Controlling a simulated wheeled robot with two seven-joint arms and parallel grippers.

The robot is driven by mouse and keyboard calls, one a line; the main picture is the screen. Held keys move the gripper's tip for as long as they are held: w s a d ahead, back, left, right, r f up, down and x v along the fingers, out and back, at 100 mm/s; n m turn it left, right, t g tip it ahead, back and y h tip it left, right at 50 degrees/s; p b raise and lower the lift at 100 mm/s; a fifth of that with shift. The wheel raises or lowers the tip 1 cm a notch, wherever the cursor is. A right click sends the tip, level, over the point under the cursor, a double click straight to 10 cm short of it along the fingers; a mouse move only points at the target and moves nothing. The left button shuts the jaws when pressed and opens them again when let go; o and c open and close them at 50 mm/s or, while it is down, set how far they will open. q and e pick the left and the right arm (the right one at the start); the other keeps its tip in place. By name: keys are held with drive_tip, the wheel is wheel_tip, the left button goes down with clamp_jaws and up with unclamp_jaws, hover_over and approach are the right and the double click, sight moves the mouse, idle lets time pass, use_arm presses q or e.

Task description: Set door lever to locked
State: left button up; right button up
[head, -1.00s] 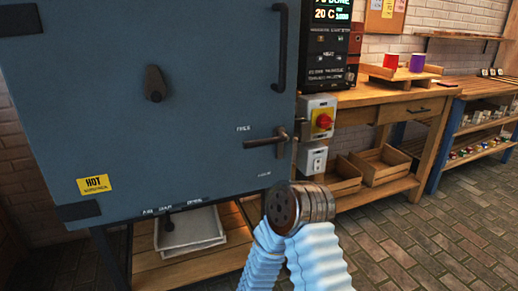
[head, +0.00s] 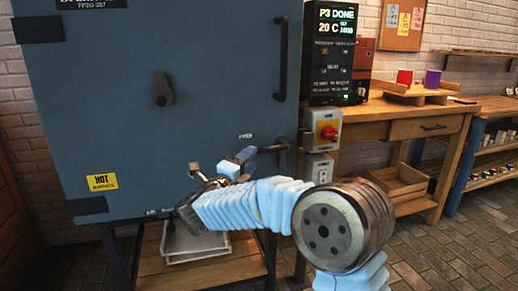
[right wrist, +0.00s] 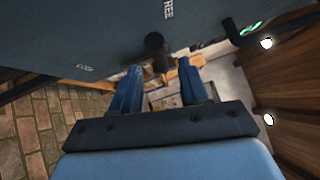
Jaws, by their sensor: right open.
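The dark door lever (head: 268,149) is on the lower right of the blue-grey kiln door (head: 190,60). It lies roughly level, pointing left toward the small FREE lettering. My right gripper (head: 236,163) is in front of the door, close to the lever's left end; the head view does not settle whether they touch. In the right wrist view, the two blue fingers (right wrist: 160,88) are spread with nothing held. A dark rounded part (right wrist: 155,45), perhaps the lever's end, shows just beyond the gap, near the FREE lettering. My left gripper is out of view.
A red and yellow switch (head: 328,132) is right of the lever. A vertical handle (head: 281,60) and a dark knob (head: 160,90) stick out from the door. A white tray (head: 195,243) lies below. A wooden workbench (head: 390,125) stands to the right.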

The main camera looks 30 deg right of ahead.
sight(260, 151)
drive_tip(key=p+x, duration=0.1)
drive_tip(key=x, duration=0.5)
drive_tip(key=shift+w+d, duration=0.1)
drive_tip(key=shift+d, duration=0.05)
clamp_jaws()
